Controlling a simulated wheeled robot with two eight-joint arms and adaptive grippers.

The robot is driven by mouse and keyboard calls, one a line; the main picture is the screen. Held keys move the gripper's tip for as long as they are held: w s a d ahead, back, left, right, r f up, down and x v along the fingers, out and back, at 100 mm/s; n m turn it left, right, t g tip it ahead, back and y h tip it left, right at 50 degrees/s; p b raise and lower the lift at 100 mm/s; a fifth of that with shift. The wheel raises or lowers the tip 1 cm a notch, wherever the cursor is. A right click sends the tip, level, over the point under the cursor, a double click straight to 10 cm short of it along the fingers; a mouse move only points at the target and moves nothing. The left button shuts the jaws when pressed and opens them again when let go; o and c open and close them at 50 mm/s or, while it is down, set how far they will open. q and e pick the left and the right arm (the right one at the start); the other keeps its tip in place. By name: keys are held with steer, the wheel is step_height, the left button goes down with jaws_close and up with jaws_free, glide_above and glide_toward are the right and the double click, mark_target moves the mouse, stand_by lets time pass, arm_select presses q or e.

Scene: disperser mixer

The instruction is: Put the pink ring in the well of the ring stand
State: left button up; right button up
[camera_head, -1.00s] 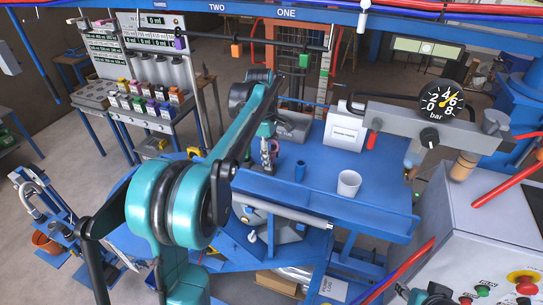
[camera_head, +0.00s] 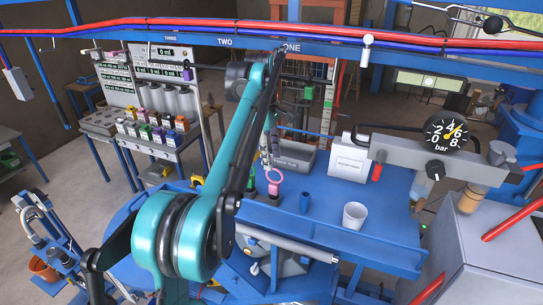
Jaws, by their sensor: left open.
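The pink ring (camera_head: 275,176) is at the left part of the blue bench, held up on edge above a small dark piece (camera_head: 274,195). I cannot tell whether that piece is the ring stand, and its well is not visible. My left gripper (camera_head: 266,160) hangs from the teal arm just left of and slightly above the ring. It is open. It looks very close to the ring, but I cannot tell whether they touch. My right gripper is not in view.
A blue cup (camera_head: 304,202) and a white cup (camera_head: 355,215) stand to the right on the blue bench (camera_head: 325,208). A grey bin (camera_head: 295,161) and a white box (camera_head: 350,158) are behind. A pressure gauge (camera_head: 446,133) is at the right. My left arm covers the bench's left end.

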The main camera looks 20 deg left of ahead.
arm_select(q)
steer(key=shift+r, duration=0.3)
steer(key=shift+s+d, duration=0.1)
steer(key=shift+s, duration=0.05)
steer(key=s+d+f+m+t, duration=0.3)
steer(key=s+d+f+m, duration=0.2)
steer(key=s+f+m, duration=0.4)
steer(key=s+d+f+m+t+y, duration=0.1)
steer(key=s+d+f+m+t, duration=0.3)
steer(key=s+f+m, duration=0.5)
steer(key=s+d, duration=0.2)
steer(key=s, duration=0.3)
steer(key=shift+m, duration=0.3)
steer(key=shift+w+d, duration=0.1)
steer(key=shift+f, duration=0.15)
